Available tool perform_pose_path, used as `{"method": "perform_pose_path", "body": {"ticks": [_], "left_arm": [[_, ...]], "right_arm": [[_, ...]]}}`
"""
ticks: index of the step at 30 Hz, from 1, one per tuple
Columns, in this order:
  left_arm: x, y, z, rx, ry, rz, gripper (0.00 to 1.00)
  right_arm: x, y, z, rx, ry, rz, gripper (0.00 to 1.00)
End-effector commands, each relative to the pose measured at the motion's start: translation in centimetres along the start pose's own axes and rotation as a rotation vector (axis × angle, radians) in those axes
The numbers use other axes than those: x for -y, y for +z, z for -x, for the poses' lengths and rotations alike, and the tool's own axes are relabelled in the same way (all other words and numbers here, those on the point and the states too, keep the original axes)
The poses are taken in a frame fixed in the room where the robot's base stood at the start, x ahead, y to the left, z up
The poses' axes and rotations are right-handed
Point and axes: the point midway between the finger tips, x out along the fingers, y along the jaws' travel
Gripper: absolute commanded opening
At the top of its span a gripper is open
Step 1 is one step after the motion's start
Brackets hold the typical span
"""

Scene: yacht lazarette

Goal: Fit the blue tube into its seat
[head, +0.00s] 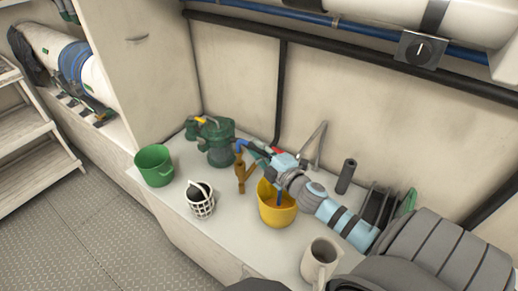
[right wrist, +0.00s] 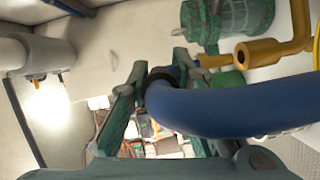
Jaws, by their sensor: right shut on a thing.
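My right gripper (head: 258,150) reaches in from the right over the counter. It is shut on the blue tube (head: 240,144), whose end shows by the fingertips, close to the green pump (head: 217,145). In the right wrist view the tube (right wrist: 225,108) is thick and curved, with a dark ring near the green fingers (right wrist: 150,82). The green pump body (right wrist: 232,18) and a yellow elbow pipe (right wrist: 268,50) lie beyond it. I cannot tell which part is the seat, or whether the tube touches it. My left gripper is not in view.
A yellow bucket (head: 276,211) stands under my right arm, with a thin blue piece in it. A brass-coloured fitting (head: 241,177), white basket (head: 200,204), green bucket (head: 154,166) and beige mug (head: 320,262) stand on the counter. Walls close off the back.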

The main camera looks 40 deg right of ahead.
Motion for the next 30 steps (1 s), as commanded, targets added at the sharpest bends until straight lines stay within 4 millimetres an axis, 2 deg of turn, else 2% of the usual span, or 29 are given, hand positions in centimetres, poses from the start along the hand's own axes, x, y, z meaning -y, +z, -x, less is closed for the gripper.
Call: {"method": "perform_pose_path", "body": {"ticks": [30], "left_arm": [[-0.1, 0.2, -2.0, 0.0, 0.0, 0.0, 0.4]], "right_arm": [[2.1, 0.4, -0.2, 0.0, 0.001, -0.001, 0.0]]}}
